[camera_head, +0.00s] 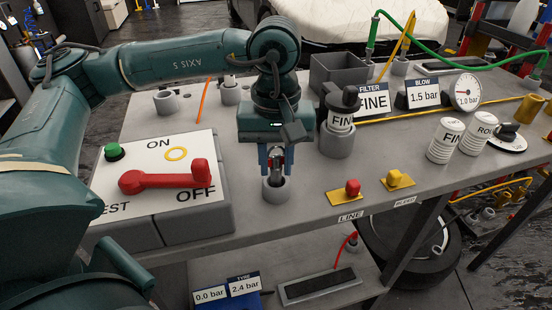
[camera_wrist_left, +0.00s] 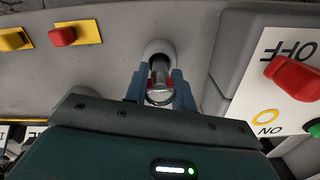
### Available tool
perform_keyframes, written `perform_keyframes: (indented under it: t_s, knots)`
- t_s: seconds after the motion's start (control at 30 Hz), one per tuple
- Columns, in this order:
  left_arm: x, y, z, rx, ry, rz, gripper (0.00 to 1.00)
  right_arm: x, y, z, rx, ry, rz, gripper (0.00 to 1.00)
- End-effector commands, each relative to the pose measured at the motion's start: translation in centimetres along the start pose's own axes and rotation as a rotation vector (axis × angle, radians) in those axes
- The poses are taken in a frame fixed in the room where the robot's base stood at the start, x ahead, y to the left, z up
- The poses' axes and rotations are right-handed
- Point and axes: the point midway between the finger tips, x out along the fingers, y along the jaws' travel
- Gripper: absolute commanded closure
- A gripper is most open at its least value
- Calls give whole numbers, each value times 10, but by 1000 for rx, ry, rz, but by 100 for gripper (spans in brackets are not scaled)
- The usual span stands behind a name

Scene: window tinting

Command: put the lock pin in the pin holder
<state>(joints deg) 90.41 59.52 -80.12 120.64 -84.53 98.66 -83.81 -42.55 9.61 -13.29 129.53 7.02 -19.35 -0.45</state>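My left gripper (camera_head: 276,158) points down over the pin holder (camera_head: 276,190), a short grey cup near the table's front edge, right of the ON/OFF panel. Its blue fingers stand on both sides of the lock pin (camera_wrist_left: 160,78), a metal cylinder with a reddish band, and appear closed on it. In the left wrist view, the pin lines up with the mouth of the holder (camera_wrist_left: 157,48), and its far end appears to be at or in the opening. How deep it sits is hidden. My right gripper is not in view.
The switch panel (camera_head: 110,180) with a red lever (camera_head: 160,180) is close on the left. Red (camera_head: 352,188) and yellow (camera_head: 395,178) knobs are at the front edge.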

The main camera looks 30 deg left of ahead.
Motion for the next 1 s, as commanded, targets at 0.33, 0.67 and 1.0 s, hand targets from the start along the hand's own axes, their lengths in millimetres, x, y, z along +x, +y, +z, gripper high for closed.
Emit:
perform_keyframes:
  t_s: [0.33, 0.67, 1.0]
  knots:
    - [-1, 0, 0, 0, 0, 0, 61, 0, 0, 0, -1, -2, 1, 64]
    - [-34, 1, 0, 2, 2, 4, 61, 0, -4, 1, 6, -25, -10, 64]
    - [-104, 1, 0, 2, 2, 3, 61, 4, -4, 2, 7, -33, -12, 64]
